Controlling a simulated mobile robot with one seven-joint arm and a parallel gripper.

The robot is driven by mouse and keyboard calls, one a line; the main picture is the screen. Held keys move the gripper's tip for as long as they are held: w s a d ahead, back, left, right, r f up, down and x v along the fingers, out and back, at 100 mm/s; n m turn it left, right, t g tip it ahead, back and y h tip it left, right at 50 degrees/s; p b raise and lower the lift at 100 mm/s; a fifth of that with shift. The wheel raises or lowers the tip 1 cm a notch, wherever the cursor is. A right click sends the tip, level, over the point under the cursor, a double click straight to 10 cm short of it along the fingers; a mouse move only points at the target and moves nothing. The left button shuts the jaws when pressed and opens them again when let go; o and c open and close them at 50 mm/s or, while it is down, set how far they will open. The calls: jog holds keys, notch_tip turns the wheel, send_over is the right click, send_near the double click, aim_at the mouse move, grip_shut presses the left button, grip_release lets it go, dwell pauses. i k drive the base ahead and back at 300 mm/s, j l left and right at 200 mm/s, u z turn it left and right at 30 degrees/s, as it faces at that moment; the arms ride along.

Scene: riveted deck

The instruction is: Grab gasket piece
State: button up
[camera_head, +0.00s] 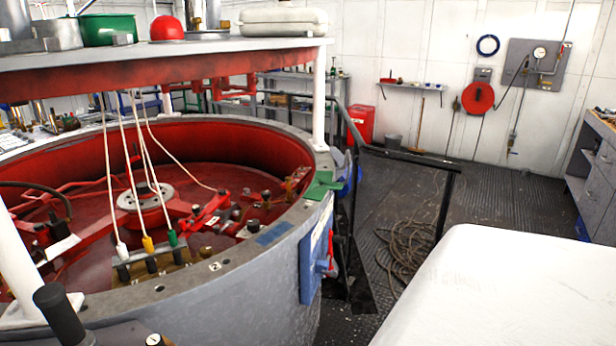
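I cannot tell for sure which thing is the gasket piece. A flat green piece (323,185) lies on the rim of the large round grey vessel (250,290), at its right side. A small flat blue piece (272,233) lies on the same rim, nearer to me. A pale ring-shaped part (145,197) sits in the middle of the vessel's red interior. My gripper is not in view.
White posts (319,100) carry a deck above the vessel, and pale cords hang inside it. A dark railing (447,205) stands to the right. Coiled rope (408,240) lies on the dark floor. A white surface (520,295) fills the lower right. Open floor lies beyond.

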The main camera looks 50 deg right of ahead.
aim_at(316, 192)
jog(key=z, duration=1.3)
jog(key=i+j+z, duration=0.25)
jog(key=i, duration=0.15)
jog(key=i+j+z, duration=0.25)
jog(key=i, duration=0.15)
jog(key=i+l, duration=0.3)
jog(key=l, duration=0.15)
jog(key=i+l, duration=0.3)
jog(key=l, duration=0.15)
jog(key=i+l, duration=0.25)
jog(key=l, duration=0.25)
jog(key=i+l, duration=0.3)
jog(key=l, duration=0.15)
jog(key=i+l, duration=0.3)
jog(key=l, duration=0.15)
jog(key=l+u, duration=0.1)
jog(key=u, duration=0.25)
jog(key=i+l+u, duration=0.1)
jog(key=u, duration=0.25)
jog(key=l+u, duration=0.1)
jog(key=u, duration=1.1)
